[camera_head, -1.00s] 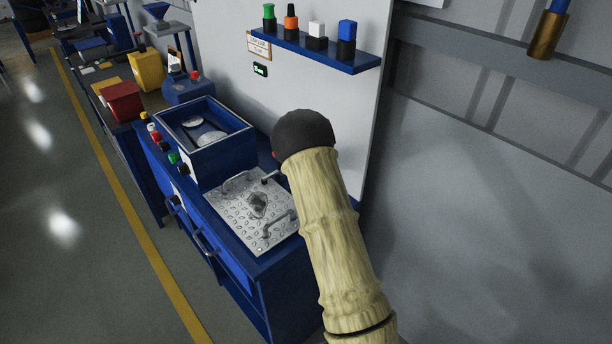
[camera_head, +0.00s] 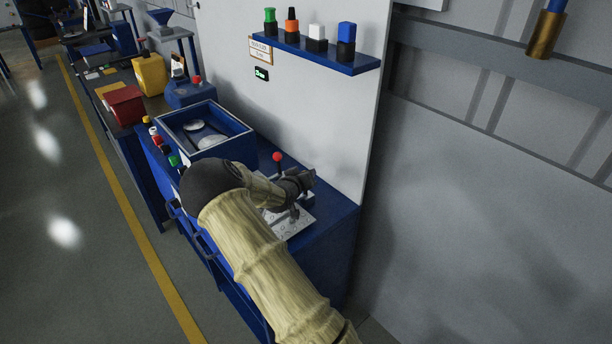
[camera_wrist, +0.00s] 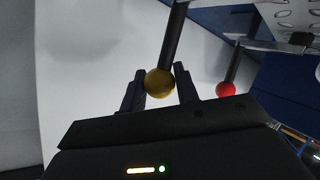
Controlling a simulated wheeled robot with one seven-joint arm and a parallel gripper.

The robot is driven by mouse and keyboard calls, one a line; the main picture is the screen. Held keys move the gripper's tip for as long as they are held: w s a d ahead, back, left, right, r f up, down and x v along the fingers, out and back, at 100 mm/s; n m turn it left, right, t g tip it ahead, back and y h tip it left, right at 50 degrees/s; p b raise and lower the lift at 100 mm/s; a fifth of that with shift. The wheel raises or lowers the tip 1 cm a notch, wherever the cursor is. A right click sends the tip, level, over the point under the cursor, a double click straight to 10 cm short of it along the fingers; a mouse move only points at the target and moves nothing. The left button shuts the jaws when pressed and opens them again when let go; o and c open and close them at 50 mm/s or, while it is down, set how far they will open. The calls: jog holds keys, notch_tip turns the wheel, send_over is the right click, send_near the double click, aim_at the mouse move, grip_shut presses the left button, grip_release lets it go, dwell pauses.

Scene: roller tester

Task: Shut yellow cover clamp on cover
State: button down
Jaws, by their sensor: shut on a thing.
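The yellow cover clamp shows in the wrist view as a yellow ball knob (camera_wrist: 160,84) on a black rod. My gripper (camera_wrist: 160,72) is shut on this knob, one finger on each side. In the head view my gripper (camera_head: 303,181) is over the right part of the bench, and the yellow knob is hidden there. The perforated metal cover (camera_head: 291,224) lies on the bench, mostly hidden by my arm; its corner also shows in the wrist view (camera_wrist: 291,18). I cannot tell whether the yellow clamp presses on the cover.
A second clamp with a red ball knob (camera_head: 277,157) stands close by; it is right of the yellow knob in the wrist view (camera_wrist: 226,89). An open blue box (camera_head: 222,146) sits left on the bench. A white panel with a blue shelf (camera_head: 318,52) rises behind.

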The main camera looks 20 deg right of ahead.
jog(key=shift+s+a+f, duration=0.1)
jog(key=shift+f, duration=0.1)
jog(key=c, duration=1.1)
grip_release()
jog(key=shift+r, duration=0.1)
jog(key=v, duration=1.7)
jog(key=shift+b, duration=0.4)
jog(key=shift+s+a+r, duration=0.1)
